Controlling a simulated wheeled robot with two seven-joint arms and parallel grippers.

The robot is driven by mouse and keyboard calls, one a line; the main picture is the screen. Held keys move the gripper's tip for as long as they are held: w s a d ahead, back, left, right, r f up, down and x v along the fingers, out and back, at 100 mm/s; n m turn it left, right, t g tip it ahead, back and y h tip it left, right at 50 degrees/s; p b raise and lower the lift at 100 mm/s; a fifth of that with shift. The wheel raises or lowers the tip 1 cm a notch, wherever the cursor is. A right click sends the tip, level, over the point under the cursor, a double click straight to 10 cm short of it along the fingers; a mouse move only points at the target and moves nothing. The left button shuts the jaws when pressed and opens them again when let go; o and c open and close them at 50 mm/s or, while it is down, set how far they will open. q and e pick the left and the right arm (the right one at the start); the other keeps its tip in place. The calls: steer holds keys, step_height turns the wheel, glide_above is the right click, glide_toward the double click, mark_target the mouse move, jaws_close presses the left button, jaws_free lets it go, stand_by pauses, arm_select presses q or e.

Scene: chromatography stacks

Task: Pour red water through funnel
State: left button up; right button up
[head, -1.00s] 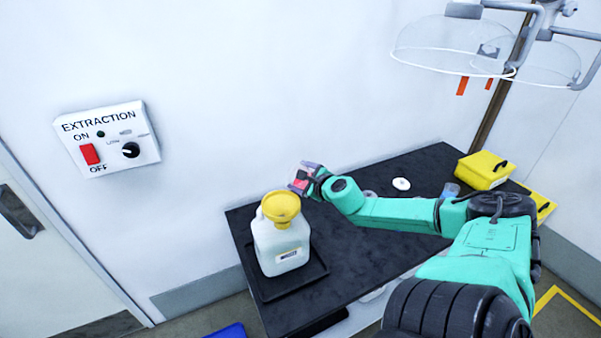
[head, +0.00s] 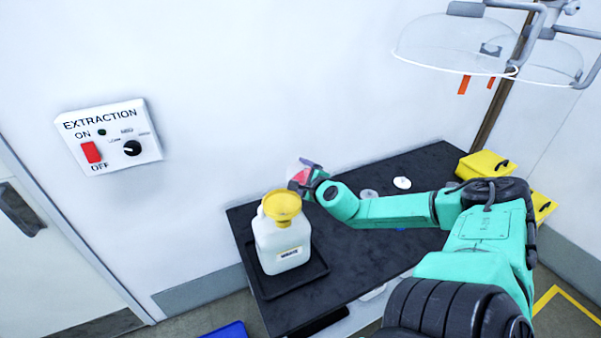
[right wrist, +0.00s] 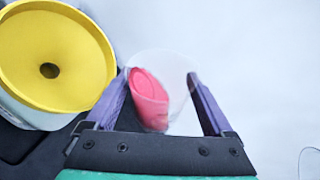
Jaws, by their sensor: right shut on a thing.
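My right gripper (head: 308,170) is shut on a clear beaker (head: 297,175) with red water, raised behind and slightly right of the yellow funnel (head: 282,204). The funnel sits on the mouth of a white jug (head: 283,246). In the right wrist view, my gripper's purple fingers (right wrist: 158,76) are on either side of the beaker (right wrist: 178,88). The red water (right wrist: 149,96) lies slanted towards one side, so the beaker looks tilted. The funnel (right wrist: 58,40) is left of the beaker there, with its dark hole showing. I see no stream of water. My left gripper is not in view.
The jug stands on a black tray (head: 318,263) at the left of the dark bench (head: 340,285). A white disc (head: 402,183) and a small clear item (head: 369,194) lie behind my arm. A yellow case (head: 484,165) stands at the far right. The wall is close behind.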

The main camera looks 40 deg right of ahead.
steer(key=shift+a+n, duration=0.1)
steer(key=shift+n, duration=0.3)
steer(key=shift+a+f+n+h+b, duration=0.15)
steer(key=shift+n+h+b, duration=0.15)
steer(key=shift+h+b, duration=0.1)
